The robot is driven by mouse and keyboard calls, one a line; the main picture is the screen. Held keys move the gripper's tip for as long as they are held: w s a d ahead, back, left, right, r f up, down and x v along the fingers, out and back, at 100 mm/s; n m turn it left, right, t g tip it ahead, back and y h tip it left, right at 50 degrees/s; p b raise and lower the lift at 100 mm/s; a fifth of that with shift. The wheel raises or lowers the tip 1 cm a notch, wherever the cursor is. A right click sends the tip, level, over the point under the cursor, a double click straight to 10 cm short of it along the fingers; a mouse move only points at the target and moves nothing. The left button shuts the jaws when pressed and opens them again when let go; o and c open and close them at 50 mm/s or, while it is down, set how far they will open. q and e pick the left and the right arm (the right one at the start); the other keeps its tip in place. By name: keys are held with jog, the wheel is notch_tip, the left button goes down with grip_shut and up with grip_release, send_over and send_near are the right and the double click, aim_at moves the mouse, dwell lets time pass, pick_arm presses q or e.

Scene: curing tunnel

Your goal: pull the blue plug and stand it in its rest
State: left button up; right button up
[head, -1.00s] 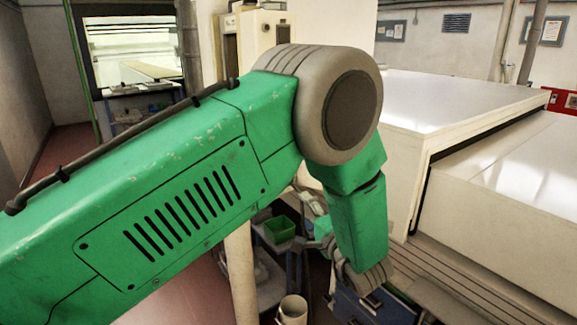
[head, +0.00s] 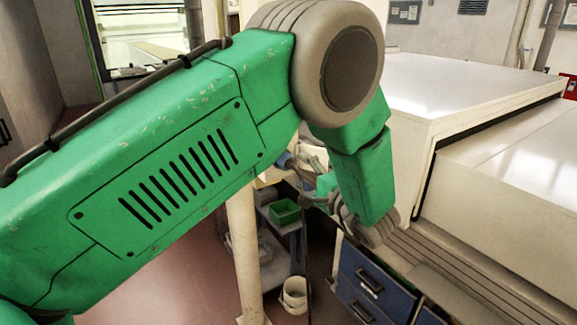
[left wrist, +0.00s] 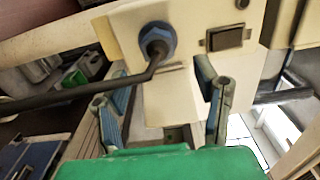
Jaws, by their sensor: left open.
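The blue plug (left wrist: 157,43) sits in the cream panel (left wrist: 190,35) in the left wrist view, with a dark cable running from it to the left. My left gripper (left wrist: 160,92) is open, its two blue-padded fingers apart and nothing held between them. The plug lies ahead of the fingertips, roughly between them sideways. In the head view, my left gripper (head: 305,182) is partly hidden behind my green arm, near a small blue part that I cannot identify surely. I cannot make out the plug's rest. My right gripper is not in view.
A dark rectangular fitting (left wrist: 225,38) is on the panel beside the plug. In the head view, a large white housing (head: 450,90) stands at right, above blue drawers (head: 365,285). A green bin (head: 284,211) and a white bucket (head: 294,295) are below my gripper.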

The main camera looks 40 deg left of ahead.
aim_at(290, 164)
pick_arm(q)
jog(key=x, duration=0.3)
jog(key=shift+w+a, duration=0.1)
jog(key=shift+a, duration=0.25)
jog(key=a, duration=0.3)
jog(key=shift+w+a+f, duration=0.25)
jog(key=shift+w+a, duration=0.1)
jog(key=shift+a, duration=0.15)
jog(key=shift+w+d+r, duration=0.1)
jog(key=shift+d+r, duration=0.15)
jog(key=shift+d, duration=0.85)
jog(key=shift+a+f+p, duration=0.1)
jog(key=shift+a+p, duration=0.25)
jog(key=shift+a, duration=0.2)
jog(key=shift+a+f, duration=0.2)
jog(key=shift+a, duration=0.2)
jog(key=shift+d+r, duration=0.2)
jog(key=shift+d, duration=0.6)
jog(key=shift+a+p, duration=0.35)
jog(key=shift+p, duration=0.05)
jog(key=shift+a+f, duration=0.1)
jog(key=shift+a, duration=0.2)
jog(key=shift+d, duration=0.15)
jog(key=c, duration=1.1)
jog(key=o, duration=1.4)
jog(key=shift+d, duration=0.3)
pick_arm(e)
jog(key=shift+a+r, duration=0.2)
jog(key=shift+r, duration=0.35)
